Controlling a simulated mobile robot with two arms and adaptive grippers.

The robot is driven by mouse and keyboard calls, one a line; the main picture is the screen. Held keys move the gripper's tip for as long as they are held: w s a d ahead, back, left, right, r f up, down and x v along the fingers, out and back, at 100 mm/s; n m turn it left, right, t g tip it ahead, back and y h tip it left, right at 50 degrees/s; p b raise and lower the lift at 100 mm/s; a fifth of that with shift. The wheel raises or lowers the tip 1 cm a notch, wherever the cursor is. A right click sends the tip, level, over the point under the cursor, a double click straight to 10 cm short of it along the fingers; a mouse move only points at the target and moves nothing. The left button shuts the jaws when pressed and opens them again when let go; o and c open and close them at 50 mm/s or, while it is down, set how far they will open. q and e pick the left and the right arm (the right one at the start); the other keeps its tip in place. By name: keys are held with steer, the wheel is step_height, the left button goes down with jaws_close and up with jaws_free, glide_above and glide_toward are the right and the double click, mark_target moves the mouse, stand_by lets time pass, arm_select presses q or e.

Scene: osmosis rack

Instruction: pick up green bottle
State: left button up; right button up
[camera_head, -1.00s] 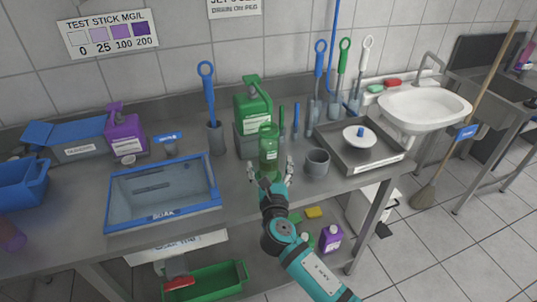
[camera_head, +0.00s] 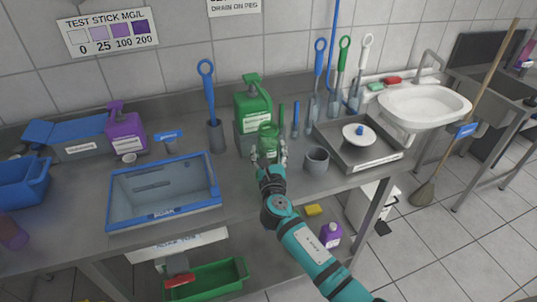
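The green bottle (camera_head: 268,138) is translucent and stands on the steel counter (camera_head: 330,185), in front of the large green pump jug (camera_head: 253,103). Its upper part shows; its lower part is hidden by my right gripper (camera_head: 268,157). The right gripper comes from the front with one finger on each side of the bottle. I cannot tell whether the fingers press on it or stand just apart from it. The bottle looks upright. My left gripper is not in view.
A grey cup (camera_head: 316,160) stands close to the right of the gripper. A blue-rimmed tray (camera_head: 165,212) is to the left, and a grey holder with a blue-handled brush (camera_head: 207,90) stands behind. A steel tray (camera_head: 378,160) with a white lid lies to the right.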

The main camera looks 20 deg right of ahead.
steer(key=c, duration=0.7)
